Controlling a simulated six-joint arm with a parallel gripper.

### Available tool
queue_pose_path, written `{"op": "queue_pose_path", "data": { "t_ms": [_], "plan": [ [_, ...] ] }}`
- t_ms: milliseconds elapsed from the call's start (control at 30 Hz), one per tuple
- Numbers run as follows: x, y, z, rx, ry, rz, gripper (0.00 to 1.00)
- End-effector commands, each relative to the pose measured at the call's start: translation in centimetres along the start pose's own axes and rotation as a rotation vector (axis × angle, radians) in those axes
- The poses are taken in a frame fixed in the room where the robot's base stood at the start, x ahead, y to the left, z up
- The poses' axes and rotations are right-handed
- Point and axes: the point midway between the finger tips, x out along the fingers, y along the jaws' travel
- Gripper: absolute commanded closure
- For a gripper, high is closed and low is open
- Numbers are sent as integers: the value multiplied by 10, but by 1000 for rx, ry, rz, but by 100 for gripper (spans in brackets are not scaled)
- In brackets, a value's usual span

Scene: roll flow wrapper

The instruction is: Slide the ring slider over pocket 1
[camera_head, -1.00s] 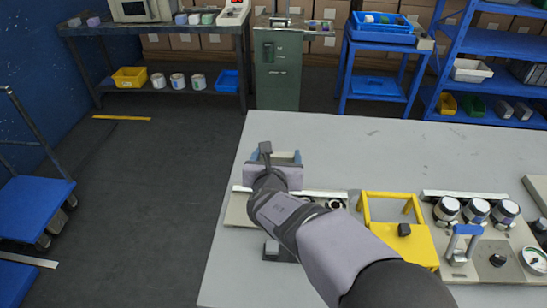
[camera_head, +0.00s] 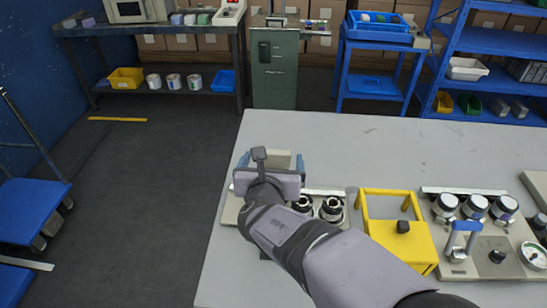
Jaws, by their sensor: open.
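My gripper (camera_head: 272,161) is at the left part of the table, with its two blue fingers spread apart. A pale beige piece shows between the fingers; I cannot tell whether it is touched. Below the gripper lies a beige plate (camera_head: 230,209), largely hidden by my arm. I cannot make out for certain which part is the ring slider or pocket 1; my arm hides much of the plate.
A yellow frame (camera_head: 415,246) with a black knob stands right of the plate. Further right, a beige panel (camera_head: 497,270) carries several white-and-black jars, a blue-handled clamp (camera_head: 464,241) and a gauge (camera_head: 534,257). The grey table (camera_head: 370,150) is clear behind these.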

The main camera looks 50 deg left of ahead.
Motion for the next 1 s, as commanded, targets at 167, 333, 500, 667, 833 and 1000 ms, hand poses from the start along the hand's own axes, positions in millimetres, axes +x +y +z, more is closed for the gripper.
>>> {"op": "queue_pose_path", "data": {
  "t_ms": [167, 333, 500, 667, 833, 1000],
  "plan": [
    [-17, 0, 0, -1, -1, 0, 11],
    [-23, 0, 0, -1, -1, 0, 11],
    [-23, 0, 0, 0, 0, -1, 11],
    [-23, 0, 0, 0, 0, -1, 11],
    [-22, -9, 3, 31, 7, -18, 11],
    [-23, -58, 12, 218, 46, -113, 11]
  ]
}}
